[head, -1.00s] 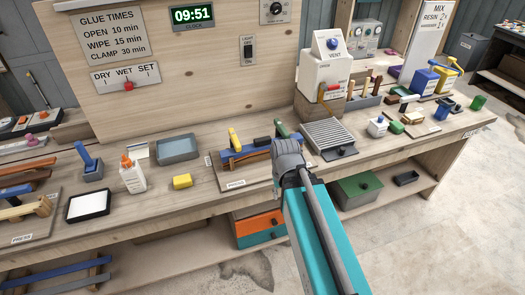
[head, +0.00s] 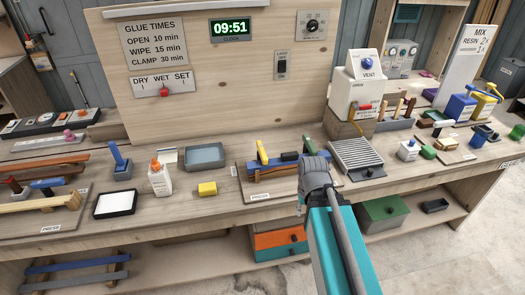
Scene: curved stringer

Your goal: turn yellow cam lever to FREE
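The yellow cam lever (head: 262,152) stands nearly upright, leaning slightly left, at the left end of a clamping jig (head: 272,168) with blue and brown bars. A black block (head: 290,156) and a green lever (head: 308,144) are farther right on the jig. No FREE mark is legible. My gripper (head: 315,172) is in front of the jig's right end, right of the yellow lever and apart from it in the picture. My arm hides part of the jig there. The fingers are hidden behind the wrist, so their opening does not show.
The upright wooden panel (head: 210,95) rises behind the bench.

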